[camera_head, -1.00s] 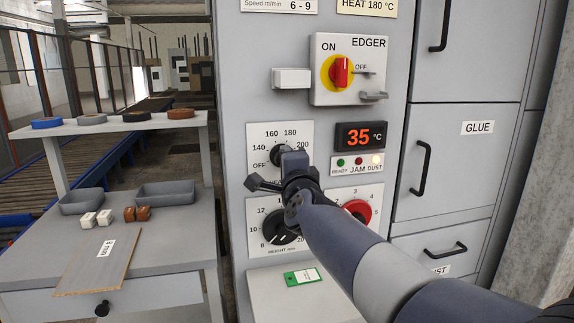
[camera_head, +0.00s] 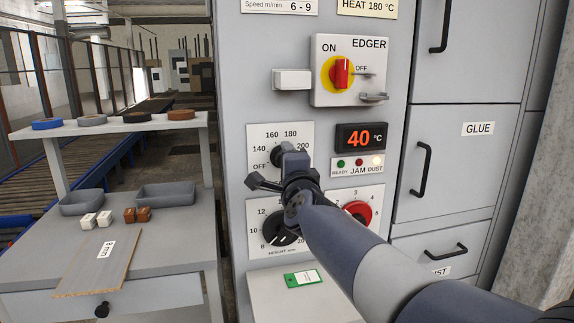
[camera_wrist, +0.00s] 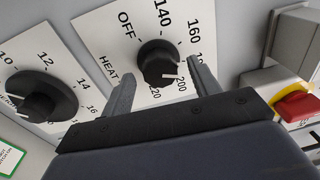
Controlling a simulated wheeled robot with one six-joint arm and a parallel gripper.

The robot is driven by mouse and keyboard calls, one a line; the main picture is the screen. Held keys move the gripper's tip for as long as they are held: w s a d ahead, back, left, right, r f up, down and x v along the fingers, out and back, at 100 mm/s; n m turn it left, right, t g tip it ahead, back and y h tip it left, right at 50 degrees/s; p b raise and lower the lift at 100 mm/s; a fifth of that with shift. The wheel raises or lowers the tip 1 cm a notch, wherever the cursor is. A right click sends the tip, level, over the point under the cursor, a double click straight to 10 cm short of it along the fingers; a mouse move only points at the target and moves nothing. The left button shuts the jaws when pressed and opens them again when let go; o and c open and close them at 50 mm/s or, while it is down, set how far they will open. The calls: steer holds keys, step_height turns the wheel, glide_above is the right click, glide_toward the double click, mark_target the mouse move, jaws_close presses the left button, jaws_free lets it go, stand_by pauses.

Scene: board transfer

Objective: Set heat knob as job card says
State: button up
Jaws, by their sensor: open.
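The heat knob (camera_wrist: 157,63) is black with a white pointer line. In the wrist view the line points right, towards the 180 to 200 side of the dial plate (camera_wrist: 105,30); the 180 mark is hidden by a finger. My gripper (camera_wrist: 162,70) is open, one finger on each side of the knob; contact cannot be told. In the head view my gripper (camera_head: 272,172) covers much of the knob (camera_head: 276,156). A sign (camera_head: 367,7) reads HEAT 180 °C. The red display (camera_head: 360,137) reads 40 °C.
The height knob (camera_head: 280,230) is below the heat dial, and a red knob (camera_head: 358,211) is to its right. The EDGER switch (camera_head: 341,72) is above, with its box standing out from the panel. A bench (camera_head: 150,240) with trays and a board is at left.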

steer(key=v, duration=1)
steer(key=shift+s+p, duration=0.4)
steer(key=shift+s, duration=0.05)
steer(key=shift+d, duration=0.1)
steer(key=x, duration=1.1)
steer(key=shift+b, duration=0.4)
steer(key=shift+s, duration=0.1)
